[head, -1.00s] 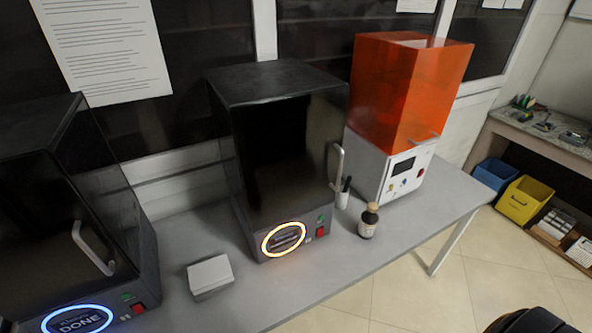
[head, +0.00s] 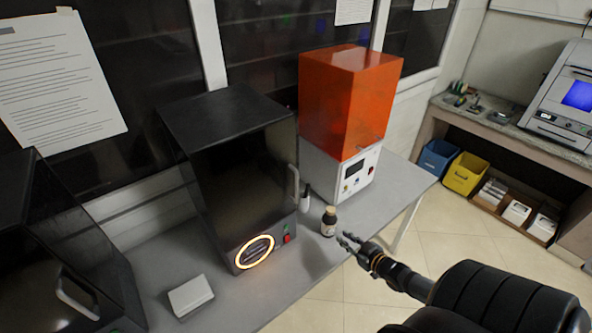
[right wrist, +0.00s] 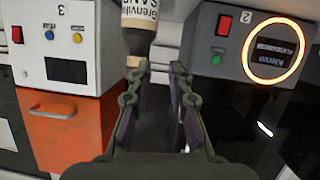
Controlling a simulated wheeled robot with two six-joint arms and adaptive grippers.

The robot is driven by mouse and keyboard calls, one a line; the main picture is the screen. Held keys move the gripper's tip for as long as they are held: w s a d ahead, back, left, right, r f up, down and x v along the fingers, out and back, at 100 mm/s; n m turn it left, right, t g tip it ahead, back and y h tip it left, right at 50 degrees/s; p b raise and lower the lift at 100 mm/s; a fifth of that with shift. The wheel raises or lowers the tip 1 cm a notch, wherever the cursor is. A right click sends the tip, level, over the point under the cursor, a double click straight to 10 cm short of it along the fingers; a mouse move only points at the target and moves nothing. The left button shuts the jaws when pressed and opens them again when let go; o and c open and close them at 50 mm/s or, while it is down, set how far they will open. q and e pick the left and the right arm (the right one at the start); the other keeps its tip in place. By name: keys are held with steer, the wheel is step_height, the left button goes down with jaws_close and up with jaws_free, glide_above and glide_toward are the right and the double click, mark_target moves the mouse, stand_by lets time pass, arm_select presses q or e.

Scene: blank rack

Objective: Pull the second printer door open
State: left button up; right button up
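The second printer (head: 225,110) is the black box in the middle of the table, with an orange-lit ring display. Its dark front door (head: 243,180) looks shut. The pale door handle (head: 294,187) stands upright at the door's right edge. In the right wrist view, which is upside down, the second printer (right wrist: 228,52) shows its number 2 and lit ring at the right. My right gripper (head: 345,242) is open and empty, in front of the table edge, right of and below the handle, apart from it. It also shows in the right wrist view (right wrist: 160,72). My left gripper is out of view.
The orange-hooded printer (head: 345,105) is to the right. Another black printer (head: 70,250) is at the left. A small white box (head: 190,295) lies between the black printers.

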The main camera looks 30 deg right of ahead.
arm_select(q)
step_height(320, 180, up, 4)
steer(key=p, duration=0.3)
arm_select(e)
steer(key=w+a+r+n+t+y, duration=0.1)
steer(key=a+r+y, duration=0.15)
steer(key=r, duration=0.45)
steer(key=w+a+r+t+y, duration=0.1)
steer(key=w+a+r, duration=0.15)
steer(key=r, duration=0.35)
steer(key=w+a+r+n+t+y, duration=0.1)
steer(key=a+r+y, duration=0.15)
steer(key=r, duration=0.45)
steer(key=h+b, duration=0.1)
steer(key=b, duration=0.4)
glide_above(297, 203)
steer(key=shift+d+f, duration=0.2)
steer(key=shift+f, duration=0.3)
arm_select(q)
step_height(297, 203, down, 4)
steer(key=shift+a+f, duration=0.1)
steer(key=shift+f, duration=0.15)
arm_select(e)
steer(key=shift+w+r, duration=0.15)
steer(key=shift+w, duration=0.05)
jaws_close()
steer(key=shift+a, duration=0.1)
